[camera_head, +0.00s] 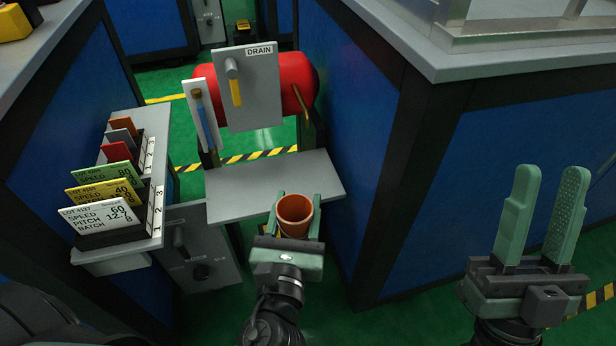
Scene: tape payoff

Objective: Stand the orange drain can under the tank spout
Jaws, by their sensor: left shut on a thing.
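The orange drain can (294,228) is upright with its open top showing. My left gripper (297,201) is shut on it, one green finger on each side. The can overlaps the front edge of the grey shelf (240,190); I cannot tell whether it touches it. The red tank (297,75) lies beyond, behind a grey panel (262,100) marked DRAIN with a yellow-handled valve (234,85). I cannot make out the spout clearly. My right gripper (542,215) is open and empty at the right, apart from everything.
A rack (155,190) with several labelled cards stands left. A blue cabinet (365,130) rises close to the shelf's right side. A sight tube (203,120) stands left of the panel. The shelf top behind the can is clear.

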